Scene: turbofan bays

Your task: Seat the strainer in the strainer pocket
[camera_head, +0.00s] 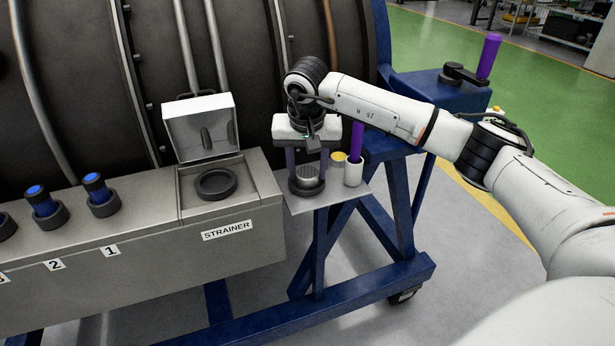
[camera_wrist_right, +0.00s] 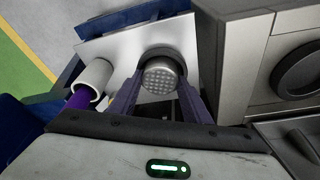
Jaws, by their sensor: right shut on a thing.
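The strainer (camera_head: 307,176) is a grey perforated metal cup at a dark ring on a small side shelf; it also shows in the right wrist view (camera_wrist_right: 162,76). My right gripper (camera_head: 307,182) points down with its purple fingers on both sides of the strainer, shut on it. In the wrist view the fingers flank the strainer's near part. The strainer pocket (camera_head: 216,184) is a dark round ring in the housing top, left of the shelf, above the STRAINER label. Its lid (camera_head: 201,126) stands open behind it. My left gripper is not in view.
A white cup (camera_head: 353,173) holding a purple-handled tool and a small yellow-topped container (camera_head: 338,160) stand close right of the strainer on the shelf (camera_head: 328,196). Blue-capped fittings (camera_head: 96,188) line the housing at left. The dark engine casing rises behind.

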